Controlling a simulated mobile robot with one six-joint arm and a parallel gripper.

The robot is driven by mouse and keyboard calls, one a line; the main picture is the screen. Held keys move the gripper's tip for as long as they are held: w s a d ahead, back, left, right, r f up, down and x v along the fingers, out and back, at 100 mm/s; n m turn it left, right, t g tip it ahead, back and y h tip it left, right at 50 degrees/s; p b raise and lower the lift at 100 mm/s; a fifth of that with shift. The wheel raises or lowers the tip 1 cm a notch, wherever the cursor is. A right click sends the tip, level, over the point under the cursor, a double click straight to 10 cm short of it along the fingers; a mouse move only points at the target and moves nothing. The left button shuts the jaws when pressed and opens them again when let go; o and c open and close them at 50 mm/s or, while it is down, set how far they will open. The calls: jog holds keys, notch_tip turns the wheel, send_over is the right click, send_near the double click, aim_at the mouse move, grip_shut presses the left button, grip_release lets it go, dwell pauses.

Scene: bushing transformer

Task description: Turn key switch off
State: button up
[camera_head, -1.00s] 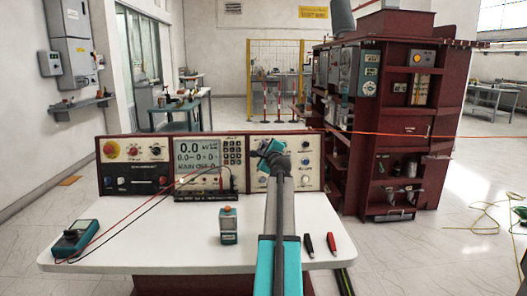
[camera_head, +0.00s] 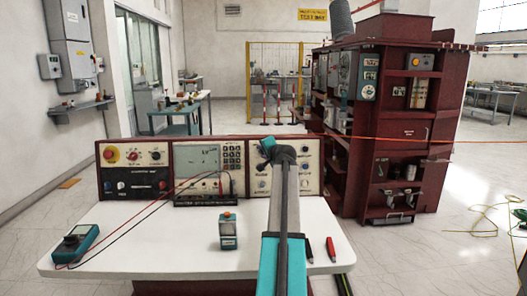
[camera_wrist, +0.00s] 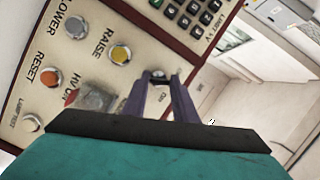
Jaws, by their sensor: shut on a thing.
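The key switch (camera_wrist: 158,75) shows in the wrist view between the fingertips of my gripper (camera_wrist: 160,84), on the cream right-hand panel. The purple-grey fingers are shut on it and hide most of it. In the head view my gripper (camera_head: 268,150) is at the upper left part of the right panel (camera_head: 308,170), and the key switch is hidden behind it. The small label beside the switch is too blurred to read surely. The display screen (camera_head: 196,160) on the middle panel is blank of large digits.
In the wrist view, yellow RAISE (camera_wrist: 121,54), LOWER (camera_wrist: 76,25) and orange RESET (camera_wrist: 50,78) buttons sit left of the fingers. A keypad (camera_wrist: 190,14) is above. The white desk (camera_head: 170,235) holds a teal meter (camera_head: 76,241), a small instrument (camera_head: 228,232) and probes.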

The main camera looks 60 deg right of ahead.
jog(key=shift+r+n+g+p, duration=0.1)
jog(key=shift+n+g+p, duration=0.45)
jog(key=shift+n, duration=1.35)
jog(key=shift+w, duration=0.1)
jog(key=o, duration=1)
jog(key=shift+o, duration=0.2)
jog(key=shift+a, duration=0.1)
jog(key=p+v, duration=0.1)
jog(key=v, duration=1.2)
jog(key=shift+s+r, duration=0.25)
jog(key=shift+s, duration=0.2)
jog(key=shift+r, duration=0.1)
